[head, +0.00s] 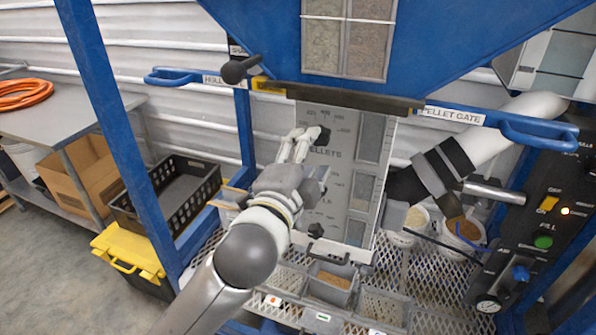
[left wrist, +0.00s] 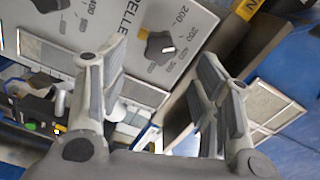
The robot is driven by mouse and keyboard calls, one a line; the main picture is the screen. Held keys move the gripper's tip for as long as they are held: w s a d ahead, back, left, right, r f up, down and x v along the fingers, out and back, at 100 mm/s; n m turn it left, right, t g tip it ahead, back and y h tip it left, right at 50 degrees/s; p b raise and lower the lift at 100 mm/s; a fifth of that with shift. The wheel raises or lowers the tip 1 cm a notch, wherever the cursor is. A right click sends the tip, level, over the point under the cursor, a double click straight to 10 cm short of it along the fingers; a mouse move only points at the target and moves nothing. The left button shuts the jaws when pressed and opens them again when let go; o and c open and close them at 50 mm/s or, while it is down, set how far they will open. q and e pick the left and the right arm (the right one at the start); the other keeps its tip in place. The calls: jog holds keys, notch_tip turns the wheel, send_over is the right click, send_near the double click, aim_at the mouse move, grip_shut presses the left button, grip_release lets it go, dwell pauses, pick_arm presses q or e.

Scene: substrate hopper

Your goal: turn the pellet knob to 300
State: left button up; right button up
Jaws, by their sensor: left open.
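The pellet knob (head: 322,137) is black and sits above the PELLETS label on the pale dial panel (head: 333,185). In the left wrist view the knob (left wrist: 158,47) shows a white pointer mark, with printed numbers including 200 around it. The exact number it points at is not clear. My left gripper (head: 300,143) is open in front of the panel, beside the knob in the head view.
A second black knob (head: 316,230) is lower on the panel. The blue hopper (head: 440,50) overhangs it, with the PELLET GATE handle (head: 540,132) at right. A control box (head: 540,225) stands at right. Bins (head: 330,283) sit on the mesh shelf below.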

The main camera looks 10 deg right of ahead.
pick_arm(q)
jog(key=shift+v, duration=2.7)
jog(key=shift+w+f, duration=0.1)
jog(key=shift+f, duration=0.05)
